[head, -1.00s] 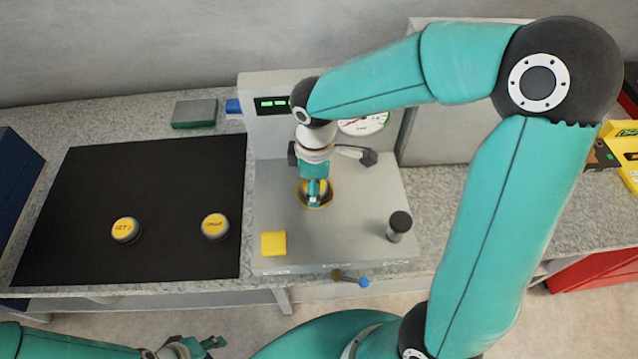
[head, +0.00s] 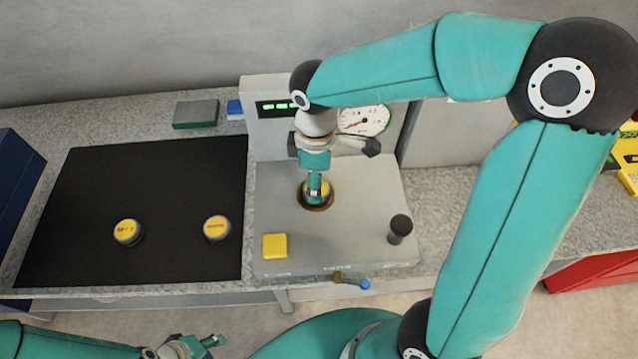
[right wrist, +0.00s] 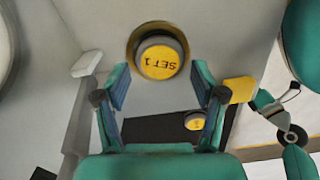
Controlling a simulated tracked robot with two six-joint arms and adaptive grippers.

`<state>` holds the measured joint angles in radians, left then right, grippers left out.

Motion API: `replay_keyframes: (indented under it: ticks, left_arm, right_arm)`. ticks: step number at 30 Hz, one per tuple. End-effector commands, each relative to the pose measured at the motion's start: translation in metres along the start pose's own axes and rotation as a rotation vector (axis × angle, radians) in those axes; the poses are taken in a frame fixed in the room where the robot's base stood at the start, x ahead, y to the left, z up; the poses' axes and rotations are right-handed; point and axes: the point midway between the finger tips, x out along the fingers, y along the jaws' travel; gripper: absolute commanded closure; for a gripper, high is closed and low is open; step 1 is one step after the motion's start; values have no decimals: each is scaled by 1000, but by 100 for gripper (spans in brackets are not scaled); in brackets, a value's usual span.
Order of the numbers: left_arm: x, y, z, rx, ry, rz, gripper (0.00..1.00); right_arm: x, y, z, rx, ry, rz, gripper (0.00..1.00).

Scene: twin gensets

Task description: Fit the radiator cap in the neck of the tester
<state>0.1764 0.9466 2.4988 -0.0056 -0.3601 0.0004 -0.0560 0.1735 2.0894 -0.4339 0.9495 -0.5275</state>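The radiator cap (right wrist: 158,60), yellow on top and marked SET 1, sits within the brass neck (right wrist: 131,44) of the tester (head: 355,190); how deeply it is seated I cannot tell. In the right wrist view my right gripper (right wrist: 160,85) has its fingers spread and apart from the cap. In the head view it hangs over the neck (head: 317,207) and hides much of the cap. My left gripper (head: 212,342) is open and empty, low in the head view, in front of the bench.
Two more yellow-topped caps (head: 128,232) (head: 217,228) stand on the black mat (head: 190,180). A yellow block (head: 275,245), a black knob (head: 400,227) and a blue-tipped lever (head: 364,284) are on the tester. A gauge (head: 365,120) stands behind.

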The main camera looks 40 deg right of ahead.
Motion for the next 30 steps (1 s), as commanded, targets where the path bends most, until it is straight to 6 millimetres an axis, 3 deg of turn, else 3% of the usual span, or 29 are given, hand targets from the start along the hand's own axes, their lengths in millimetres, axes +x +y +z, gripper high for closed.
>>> replay_keyframes:
  ticks: [3, 9, 30]
  left_arm:
    - [-1, 0, 0, 0, 0, 0, 60]
    - [-2, 1, 0, 0, 0, 0, 60]
    - [-2, 1, 0, 0, 0, 0, 60]
  right_arm:
    - [-22, 1, -1, -1, 4, 4, 31]
    - [-43, 0, 0, 0, 2, 2, 31]
    - [-46, 0, 0, 0, 1, 2, 31]
